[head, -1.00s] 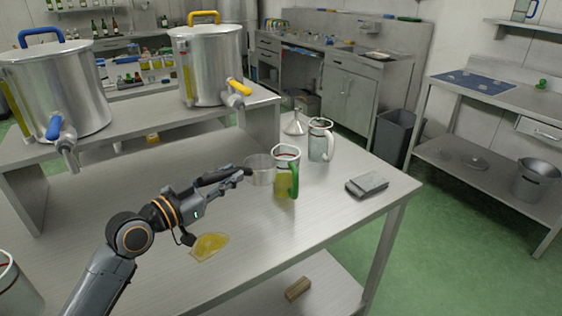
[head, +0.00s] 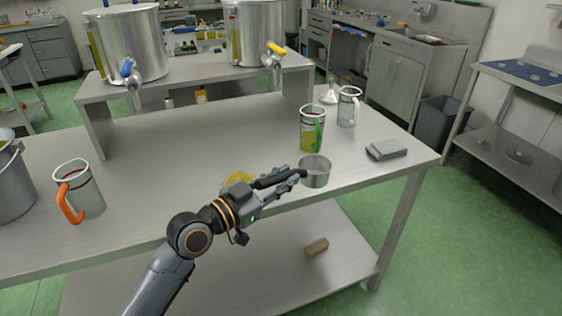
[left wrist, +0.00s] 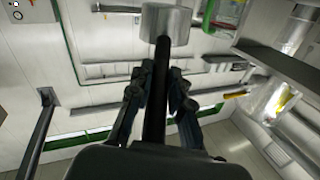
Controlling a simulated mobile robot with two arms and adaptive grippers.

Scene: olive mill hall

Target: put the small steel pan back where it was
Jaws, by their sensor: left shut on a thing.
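The small steel pan (head: 315,174) is in my left gripper (head: 287,182). The fingers are shut on its dark handle, and the pan looks roughly upright. In the head view it appears over the right part of the steel table (head: 150,135), in front of the green-handled jug (head: 312,128). Its exact height is hard to tell. The left wrist view shows the pan (left wrist: 166,24) beyond the fingertips, with the black handle (left wrist: 156,95) running between the fingers (left wrist: 155,85). My right gripper is not in view.
A yellow puddle (head: 236,178) lies partly behind my gripper. An orange-handled jug (head: 88,196) and a steel pot (head: 10,190) stand left. The table's middle is clear.

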